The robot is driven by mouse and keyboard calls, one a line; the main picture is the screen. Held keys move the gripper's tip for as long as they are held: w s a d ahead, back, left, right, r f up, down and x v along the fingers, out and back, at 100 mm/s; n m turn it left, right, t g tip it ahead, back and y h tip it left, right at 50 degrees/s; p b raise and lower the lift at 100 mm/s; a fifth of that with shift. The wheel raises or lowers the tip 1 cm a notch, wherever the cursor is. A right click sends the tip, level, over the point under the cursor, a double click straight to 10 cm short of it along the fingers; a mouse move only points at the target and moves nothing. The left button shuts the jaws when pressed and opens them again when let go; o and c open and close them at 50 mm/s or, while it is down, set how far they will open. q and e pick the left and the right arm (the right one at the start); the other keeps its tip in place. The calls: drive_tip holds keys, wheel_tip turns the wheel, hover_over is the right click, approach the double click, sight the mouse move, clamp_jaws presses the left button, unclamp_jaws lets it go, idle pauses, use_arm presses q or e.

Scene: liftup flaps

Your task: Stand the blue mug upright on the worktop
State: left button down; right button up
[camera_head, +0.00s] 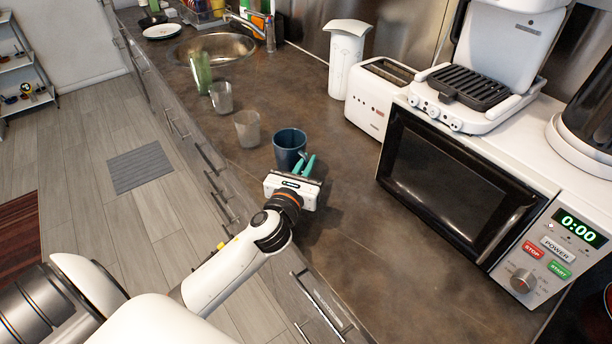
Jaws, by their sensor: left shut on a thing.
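The blue mug (289,144) is upright on the brown worktop (340,235), or very close above it; I cannot tell if its base touches. Its opening faces up. My left gripper (305,163) reaches in from the lower left, with its green fingers at the near right side of the mug, shut on it. The fingers and gripper body hide the mug's lower near part and any handle. My right gripper is not in view.
Two clear glasses (247,128) (221,97) and a greenish glass (201,73) stand in a row beyond the mug. A sink (213,47) lies farther back. A microwave (455,185), toaster (379,95) and grill (470,90) line the right. The worktop front right of the gripper is clear.

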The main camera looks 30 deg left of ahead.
use_arm(q)
drive_tip(key=shift+f+b, duration=0.4)
drive_tip(key=shift+f, duration=1.3)
drive_tip(key=shift+f, duration=0.15)
drive_tip(key=c, duration=1.5)
unclamp_jaws()
drive_tip(key=shift+r, duration=0.2)
drive_tip(key=s, duration=0.3)
drive_tip(key=s+d+b, duration=0.1)
drive_tip(key=s, duration=0.3)
drive_tip(key=s+d, duration=0.1)
drive_tip(key=s, duration=0.3)
drive_tip(key=shift+s+d+f+b, duration=0.15)
drive_tip(key=shift+b, duration=0.25)
drive_tip(key=shift+s, duration=0.3)
drive_tip(key=shift+o, duration=0.5)
